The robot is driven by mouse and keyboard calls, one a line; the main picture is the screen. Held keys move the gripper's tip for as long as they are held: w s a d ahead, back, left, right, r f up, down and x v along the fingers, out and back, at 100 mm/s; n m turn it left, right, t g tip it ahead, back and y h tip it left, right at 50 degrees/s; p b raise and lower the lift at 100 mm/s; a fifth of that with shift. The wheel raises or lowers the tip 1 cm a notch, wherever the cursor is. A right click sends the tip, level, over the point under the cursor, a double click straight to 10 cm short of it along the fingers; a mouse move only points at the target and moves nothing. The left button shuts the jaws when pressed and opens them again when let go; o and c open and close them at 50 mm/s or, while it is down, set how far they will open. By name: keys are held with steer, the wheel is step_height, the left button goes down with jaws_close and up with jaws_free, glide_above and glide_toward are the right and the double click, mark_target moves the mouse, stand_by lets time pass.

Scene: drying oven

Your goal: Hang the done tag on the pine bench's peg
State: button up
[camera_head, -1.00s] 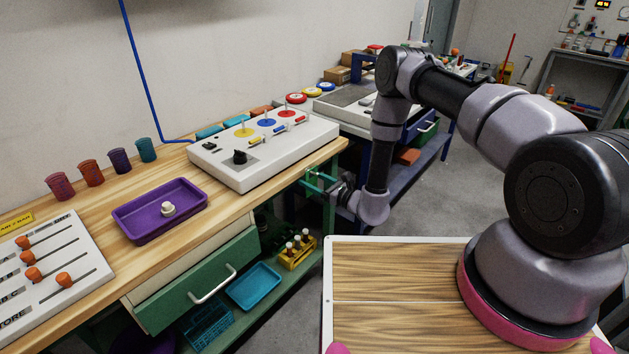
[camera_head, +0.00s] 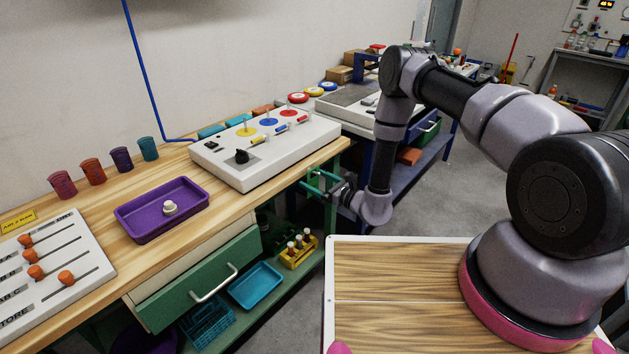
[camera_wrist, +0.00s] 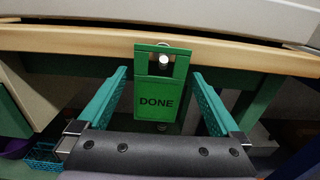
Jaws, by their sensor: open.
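The green done tag (camera_wrist: 157,108), with DONE in dark letters, is upright at the pine bench's front edge in the wrist view. The round pale end of the peg (camera_wrist: 164,61) shows within the opening in the tag's upper part, and the tag appears to hang there. My gripper (camera_wrist: 160,76) is open, with one teal finger on each side of the tag and gaps between. In the head view my gripper (camera_head: 322,183) is at the front edge of the pine bench (camera_head: 82,196), near its right end.
A white control panel (camera_head: 265,150) stands on the bench above my gripper. A purple tray (camera_head: 135,222) and several cups (camera_head: 122,160) are further left. Below are a green drawer (camera_head: 200,280), a blue tray (camera_head: 256,287) and a yellow rack (camera_head: 298,252).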

steer(key=v, duration=1)
steer(key=s+a+r+n+g+y, duration=0.15)
steer(key=r+n+g, duration=0.55)
steer(key=r, duration=0.9)
steer(key=s+r+n+g+y, duration=0.1)
steer(key=s+r+n+g, duration=0.4)
steer(key=r, duration=1)
steer(key=s+d+r+n+t+h, duration=0.4)
steer(key=s+d+r+h, duration=0.3)
steer(key=d+r, duration=0.3)
steer(key=s+d+r+n+t+h, duration=0.4)
steer(key=s+d+r+h, duration=0.3)
steer(key=d+r, duration=0.4)
steer(key=shift+s+d+n+h, duration=0.35)
steer(key=shift+s+d+n, duration=0.1)
steer(key=shift+s+n, duration=0.25)
steer(key=shift+r, duration=0.1)
steer(key=shift+c, duration=0.3)
